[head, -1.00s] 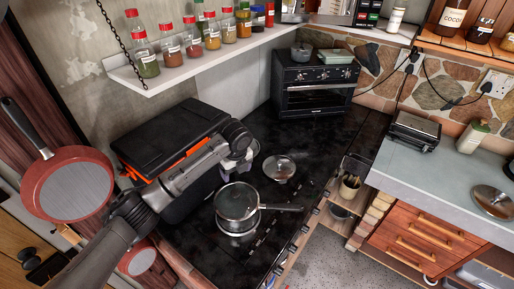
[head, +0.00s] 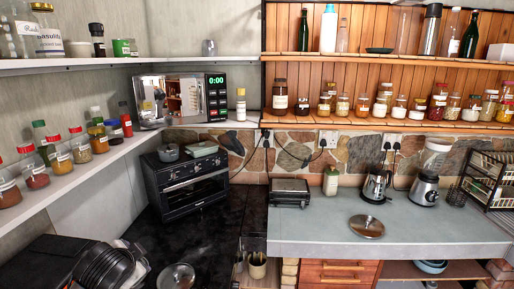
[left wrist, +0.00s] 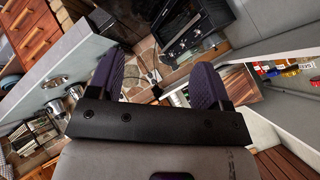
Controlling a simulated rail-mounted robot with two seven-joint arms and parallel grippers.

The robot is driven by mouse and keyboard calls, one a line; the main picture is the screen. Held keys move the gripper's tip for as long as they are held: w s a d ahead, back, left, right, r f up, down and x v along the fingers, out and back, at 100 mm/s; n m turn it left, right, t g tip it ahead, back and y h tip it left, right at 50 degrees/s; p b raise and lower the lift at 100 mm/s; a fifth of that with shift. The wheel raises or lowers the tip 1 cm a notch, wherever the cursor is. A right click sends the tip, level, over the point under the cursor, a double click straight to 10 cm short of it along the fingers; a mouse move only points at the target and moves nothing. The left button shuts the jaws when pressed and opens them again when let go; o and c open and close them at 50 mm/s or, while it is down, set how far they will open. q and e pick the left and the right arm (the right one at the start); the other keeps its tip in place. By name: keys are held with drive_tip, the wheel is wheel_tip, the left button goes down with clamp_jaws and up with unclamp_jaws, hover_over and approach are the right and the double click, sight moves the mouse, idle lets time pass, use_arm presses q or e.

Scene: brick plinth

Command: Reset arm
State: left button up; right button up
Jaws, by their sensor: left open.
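My left gripper (left wrist: 158,78) shows in the left wrist view with its two dark purple fingers spread wide apart. It is open, with nothing held between the fingers. Beyond it, blurred by distance, are the black toaster oven (left wrist: 192,28) and the grey counter (left wrist: 90,50). In the head view no gripper can be made out clearly. A dark ribbed shape at the lower left is cut off by the frame edge, and I cannot tell what it is. My right gripper is in neither view.
The toaster oven (head: 187,185) stands on the black worktop, left of the grey counter (head: 310,232). A shelf (head: 75,185) with jars runs along the left. The counter's front middle is clear.

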use_arm(q)
drive_tip(key=s+d+n+t+h+p, duration=0.25)
drive_tip(key=s+d, duration=0.35)
drive_tip(key=s, duration=0.3)
drive_tip(key=s+d+f+n+g+p, duration=0.1)
drive_tip(key=s+f+g, duration=0.3)
drive_tip(key=s+f, duration=0.8)
drive_tip(key=s+d+f+n+g+p, duration=0.1)
drive_tip(key=s+f+g, duration=0.3)
drive_tip(key=s+f, duration=0.8)
drive_tip(key=s+n, duration=0.1)
drive_tip(key=s, duration=0.7)
drive_tip(key=shift+s+d+f+p, duration=0.2)
drive_tip(key=shift+f+p, duration=0.1)
drive_tip(key=shift+p, duration=0.1)
drive_tip(key=shift+h, duration=0.25)
drive_tip(key=shift+w, duration=0.15)
